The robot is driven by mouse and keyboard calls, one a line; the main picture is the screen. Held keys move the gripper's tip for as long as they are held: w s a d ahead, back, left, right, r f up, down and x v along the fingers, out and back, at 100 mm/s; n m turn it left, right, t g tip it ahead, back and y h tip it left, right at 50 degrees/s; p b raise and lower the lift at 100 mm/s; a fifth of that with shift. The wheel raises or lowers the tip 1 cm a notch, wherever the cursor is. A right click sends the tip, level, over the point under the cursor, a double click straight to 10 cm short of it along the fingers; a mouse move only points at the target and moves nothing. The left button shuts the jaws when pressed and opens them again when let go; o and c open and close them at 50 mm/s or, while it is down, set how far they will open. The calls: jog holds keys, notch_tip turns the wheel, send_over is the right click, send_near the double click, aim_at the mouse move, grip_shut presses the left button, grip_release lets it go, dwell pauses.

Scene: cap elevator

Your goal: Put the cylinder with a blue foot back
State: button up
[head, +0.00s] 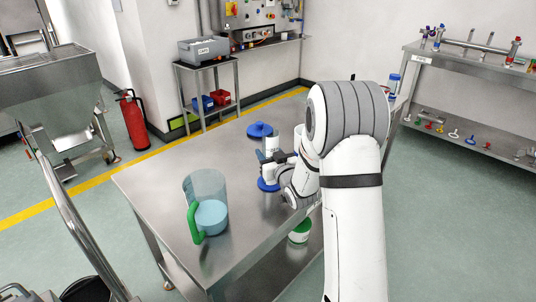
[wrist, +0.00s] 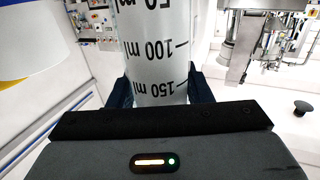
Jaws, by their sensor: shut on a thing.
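A clear graduated cylinder (head: 271,143) with a blue foot (head: 268,184) is upright at the middle of the steel table (head: 165,180). My gripper (head: 273,158) is shut around its body from the right. In the wrist view the cylinder (wrist: 155,45) stands between the two dark fingers of my gripper (wrist: 160,92), and its 50, 100 and 150 ml marks show. The foot is out of the wrist view. I cannot tell whether the foot touches the table or hangs just above it.
A clear jug (head: 207,190) with a green handle and pale blue contents stands at the front left of the table. A blue round piece (head: 262,130) lies behind the cylinder. A green-and-white container (head: 300,231) is on the lower shelf. A steel rack (head: 470,65) stands at right.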

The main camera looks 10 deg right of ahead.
jog(key=shift+f, duration=0.1)
jog(key=o, duration=1.1)
jog(key=shift+s, duration=0.1)
jog(key=shift+r, duration=0.2)
jog(key=shift+s, duration=0.15)
jog(key=s+r+m+g+h, duration=0.1)
jog(key=s+g, duration=0.7)
jog(key=s, duration=1.1)
jog(key=s+r+m+g+h, duration=0.1)
jog(key=s+g+h, duration=0.2)
jog(key=s, duration=1.6)
jog(key=g, duration=0.4)
jog(key=shift+s+d+m+g+b, duration=0.2)
jog(key=shift+m+g+b, duration=0.1)
jog(key=shift+g, duration=0.1)
